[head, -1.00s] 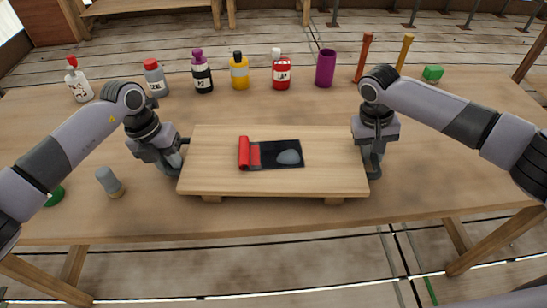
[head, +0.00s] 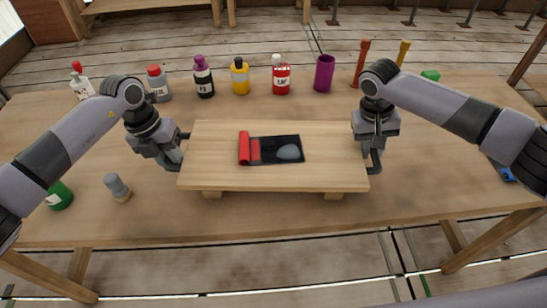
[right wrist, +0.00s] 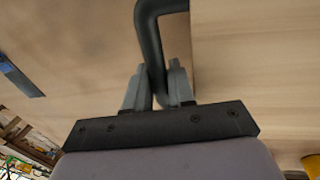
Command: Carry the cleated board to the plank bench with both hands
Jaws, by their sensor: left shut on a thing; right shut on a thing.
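The cleated board (head: 215,150) is a pale wooden board, roughly level, with two cleats showing under its near edge and a dark handle at each end. On it lie a dark plate (head: 270,160) with a red roller (head: 244,148) and a grey rounded lump (head: 289,152). My left gripper (head: 178,158) is shut on the left handle, partly hidden by the wrist. My right gripper (head: 372,150) is shut on the right handle; the right wrist view shows the dark handle bar (right wrist: 150,40) between its fingers. A low wooden bench (head: 150,8) stands beyond the table.
The worktable (head: 440,180) lies beneath the board. Several bottles, a purple cup (head: 324,73) and upright tools (head: 361,63) stand along its far side. A green jar (head: 60,197) and a grey-topped stub (head: 117,186) stand near my left forearm. A blue object (head: 503,172) lies at right.

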